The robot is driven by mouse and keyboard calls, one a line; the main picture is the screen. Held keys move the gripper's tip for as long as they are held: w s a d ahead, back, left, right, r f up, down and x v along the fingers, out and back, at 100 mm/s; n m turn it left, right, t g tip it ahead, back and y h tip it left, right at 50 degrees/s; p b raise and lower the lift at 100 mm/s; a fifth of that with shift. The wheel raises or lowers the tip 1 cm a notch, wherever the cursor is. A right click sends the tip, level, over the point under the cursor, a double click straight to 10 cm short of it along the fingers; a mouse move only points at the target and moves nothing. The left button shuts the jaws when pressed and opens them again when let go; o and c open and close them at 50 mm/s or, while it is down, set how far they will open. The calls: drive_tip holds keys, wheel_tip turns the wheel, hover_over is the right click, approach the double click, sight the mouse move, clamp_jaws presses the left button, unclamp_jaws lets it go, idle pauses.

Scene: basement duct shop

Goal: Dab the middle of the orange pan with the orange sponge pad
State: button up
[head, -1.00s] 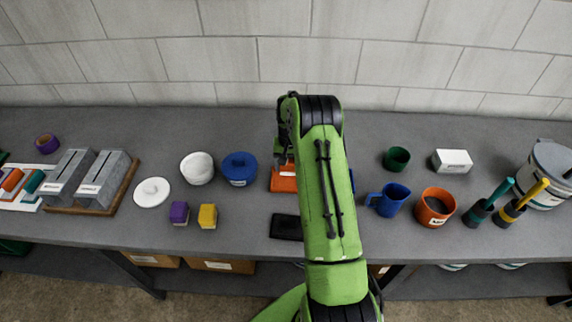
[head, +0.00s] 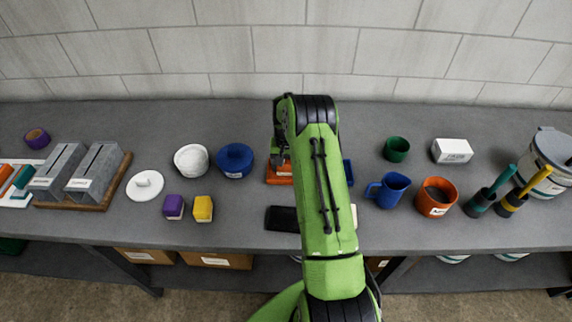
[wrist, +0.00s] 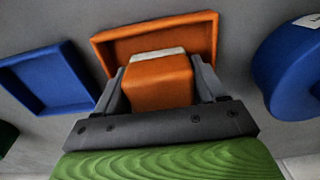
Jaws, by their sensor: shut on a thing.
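The orange pan (head: 273,179) is a shallow square tray on the bench, partly hidden by my arm in the head view. In the wrist view the orange pan (wrist: 185,30) lies beyond my fingertips, its near part hidden. My gripper (wrist: 161,75) is shut on the orange sponge pad (wrist: 158,85), a block with a pale strip along its far edge. The pad overlaps the pan's inside in the wrist view; I cannot tell whether it touches the floor of the pan. In the head view my gripper (head: 281,158) is over the pan.
A blue pan (wrist: 48,78) is beside the orange one, mostly behind my arm in the head view. A black pan (head: 281,219) lies in front. A blue mug (head: 393,190) and orange pot (head: 436,197) stand right.

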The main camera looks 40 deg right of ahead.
drive_tip(key=shift+f, duration=0.3)
drive_tip(key=shift+w+a+r+b, duration=0.15)
drive_tip(key=shift+w+a+b, duration=0.3)
drive_tip(key=shift+a, duration=0.2)
drive_tip(key=shift+s+d+b, duration=0.2)
drive_tip(key=shift+s+d, duration=0.3)
drive_tip(key=shift+d, duration=0.15)
drive_tip(key=shift+s+d+b, duration=0.15)
drive_tip(key=shift+s+d, duration=0.3)
drive_tip(key=shift+d, duration=0.2)
drive_tip(key=shift+w+a+b, duration=0.3)
drive_tip(key=shift+w+a, duration=0.7)
drive_tip(key=shift+a, duration=0.3)
drive_tip(key=shift+s+d+b, duration=0.3)
drive_tip(key=shift+s+d, duration=0.7)
drive_tip(key=shift+d, duration=0.3)
drive_tip(key=shift+w+a+f, duration=0.1)
drive_tip(key=shift+w+a, duration=0.4)
drive_tip(key=shift+a, duration=0.15)
drive_tip(key=shift+w+a+f, duration=0.1)
drive_tip(key=shift+w+a, duration=0.35)
drive_tip(key=shift+a, duration=0.2)
drive_tip(key=shift+s+d+r+b, duration=0.15)
drive_tip(key=shift+s+d+b, duration=0.15)
drive_tip(key=shift+s+d, duration=0.3)
drive_tip(key=shift+w, duration=0.15)
